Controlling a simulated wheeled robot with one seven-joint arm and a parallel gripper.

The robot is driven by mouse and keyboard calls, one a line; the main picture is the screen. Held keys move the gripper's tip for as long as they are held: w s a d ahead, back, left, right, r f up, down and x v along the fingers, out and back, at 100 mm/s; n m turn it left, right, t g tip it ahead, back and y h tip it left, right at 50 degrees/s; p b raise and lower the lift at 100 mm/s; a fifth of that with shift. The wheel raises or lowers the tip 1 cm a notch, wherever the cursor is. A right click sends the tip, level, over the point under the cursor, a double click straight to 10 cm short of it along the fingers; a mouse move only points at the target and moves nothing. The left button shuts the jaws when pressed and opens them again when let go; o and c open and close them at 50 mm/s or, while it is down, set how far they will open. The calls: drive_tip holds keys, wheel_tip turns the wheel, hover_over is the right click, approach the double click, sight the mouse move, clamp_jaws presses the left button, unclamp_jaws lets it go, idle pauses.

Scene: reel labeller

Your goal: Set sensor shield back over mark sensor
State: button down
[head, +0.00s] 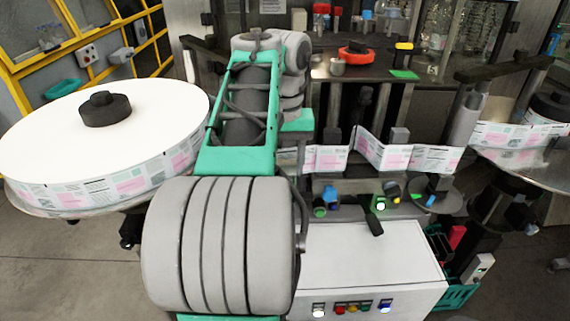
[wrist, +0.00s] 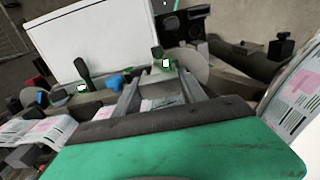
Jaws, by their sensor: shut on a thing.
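My gripper (wrist: 160,80) shows in the wrist view, its two grey fingers reaching over the deck beside the label web. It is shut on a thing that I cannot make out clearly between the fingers. In the head view my arm hides the gripper. The sensor shield cannot be told for sure in either view. Small sensor-like blocks sit along the front of the deck; one green-lit block (head: 380,203) shows in the head view, and a green-lit block (wrist: 82,88) shows in the wrist view. Which one is the mark sensor I cannot tell.
The printed label web (head: 375,153) runs across the deck. A large label reel (head: 155,110) stands at the left, another (head: 525,140) at the right. A white cabinet (head: 345,265) with buttons and a black handle (head: 374,223) is in front. Bottles stand behind.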

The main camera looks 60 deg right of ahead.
drive_tip(key=shift+f+b, duration=0.6)
drive_tip(key=shift+f, duration=0.15)
drive_tip(key=c, duration=0.6)
unclamp_jaws()
wheel_tip(320, 180, up, 8)
drive_tip(key=p, duration=0.7)
drive_tip(key=shift+p, duration=0.35)
